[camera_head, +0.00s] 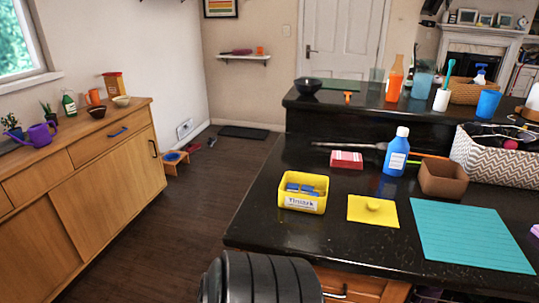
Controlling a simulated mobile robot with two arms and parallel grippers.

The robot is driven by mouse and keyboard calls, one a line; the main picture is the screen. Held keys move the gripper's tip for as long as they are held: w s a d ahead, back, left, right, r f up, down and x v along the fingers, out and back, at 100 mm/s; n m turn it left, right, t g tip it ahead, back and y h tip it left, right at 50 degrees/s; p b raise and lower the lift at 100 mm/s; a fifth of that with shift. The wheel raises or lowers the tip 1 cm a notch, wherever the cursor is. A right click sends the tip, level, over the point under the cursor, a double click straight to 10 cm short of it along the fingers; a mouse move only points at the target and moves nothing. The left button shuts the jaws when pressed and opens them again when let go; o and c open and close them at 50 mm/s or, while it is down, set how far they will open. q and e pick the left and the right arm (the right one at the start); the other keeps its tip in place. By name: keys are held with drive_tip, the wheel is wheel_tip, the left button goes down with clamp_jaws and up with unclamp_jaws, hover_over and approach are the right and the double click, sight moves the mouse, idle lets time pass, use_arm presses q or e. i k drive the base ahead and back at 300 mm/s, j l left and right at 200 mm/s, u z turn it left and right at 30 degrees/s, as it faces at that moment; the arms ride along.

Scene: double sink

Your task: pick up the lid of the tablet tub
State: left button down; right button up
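The tablet tub (303,204) is a yellow box with a white label, open at the top, near the front left part of the black counter. Blue tablets (304,188) show inside it. The lid (360,213) is a flat yellow square with a small round knob (374,205) on top. It lies flat on the counter just right of the tub, apart from it. Neither of my grippers is in view.
A teal mat (468,235) lies right of the lid. Behind stand a red and white box (346,160), a blue bottle (396,155), a brown pot (442,180) and a patterned basket (500,160). The counter in front of the tub and lid is clear.

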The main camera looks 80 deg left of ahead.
sight(362, 210)
drive_tip(key=u, duration=2.35)
